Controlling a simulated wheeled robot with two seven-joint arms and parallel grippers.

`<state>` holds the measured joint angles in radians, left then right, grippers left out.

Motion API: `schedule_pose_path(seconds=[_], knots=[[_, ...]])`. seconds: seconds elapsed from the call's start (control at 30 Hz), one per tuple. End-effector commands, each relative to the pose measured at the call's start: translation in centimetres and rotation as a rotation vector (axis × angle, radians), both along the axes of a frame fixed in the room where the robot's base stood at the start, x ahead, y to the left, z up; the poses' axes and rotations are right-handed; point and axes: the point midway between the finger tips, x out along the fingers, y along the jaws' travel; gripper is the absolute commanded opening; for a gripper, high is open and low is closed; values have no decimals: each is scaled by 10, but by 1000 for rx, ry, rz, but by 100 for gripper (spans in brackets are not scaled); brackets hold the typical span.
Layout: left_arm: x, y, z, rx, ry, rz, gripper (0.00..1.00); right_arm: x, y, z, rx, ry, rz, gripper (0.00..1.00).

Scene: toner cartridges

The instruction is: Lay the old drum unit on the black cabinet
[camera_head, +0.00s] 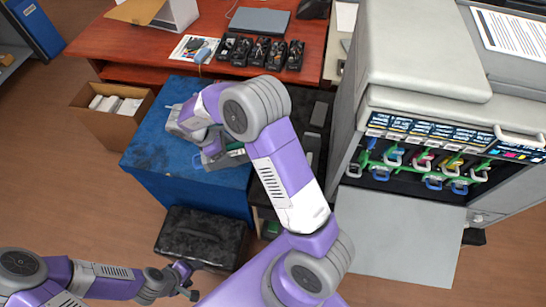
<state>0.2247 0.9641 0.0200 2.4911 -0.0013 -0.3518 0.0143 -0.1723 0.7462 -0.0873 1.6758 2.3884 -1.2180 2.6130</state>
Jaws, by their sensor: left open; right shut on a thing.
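My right gripper (216,150) is over the blue cabinet top and shut on a dark drum unit (235,159). Green and blue show at the drum unit's ends; my arm hides part of it. I cannot tell whether it touches the blue top. A black cabinet (299,116) stands between the blue cabinet and the printer, with dark long units (311,146) on it. My forearm and elbow cover much of its left side. My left gripper (186,279) is open and empty, low at the bottom left, near a black case.
The blue cabinet (150,150) stands left of the black one. The black case (200,237) is on the floor in front. The printer (430,120) is open at right, with coloured handles showing. Several black cartridges (260,51) stand on the red desk (110,50). A cardboard box (105,118) holds white items.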

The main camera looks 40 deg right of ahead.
Motion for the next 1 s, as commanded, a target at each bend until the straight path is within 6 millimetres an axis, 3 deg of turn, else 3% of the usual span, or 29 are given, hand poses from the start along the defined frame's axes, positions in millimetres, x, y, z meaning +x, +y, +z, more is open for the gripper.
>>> schedule_pose_path(seconds=[0.03, 0.2, 0.33, 0.5, 0.6, 1.0], knots=[[0, 0, -15, 1, 1, 1, 64, 2, -22, -20, 1, 1, 58, 3], [-1, 0, -51, 1, 1, 1, 64, 8, -89, -73, 21, -4, 395, 3], [0, 0, -75, 0, 1, 1, 64, 0, -121, -112, 41, 1, 680, 3], [0, 0, -93, 0, 0, 0, 64, -17, -134, -148, 59, 6, 956, 3], [0, 0, -98, 0, 0, 0, 64, -24, -135, -157, 63, 6, 1041, 3], [0, 0, -109, 0, 0, 0, 64, -31, -135, -174, 64, 8, 1127, 3]])
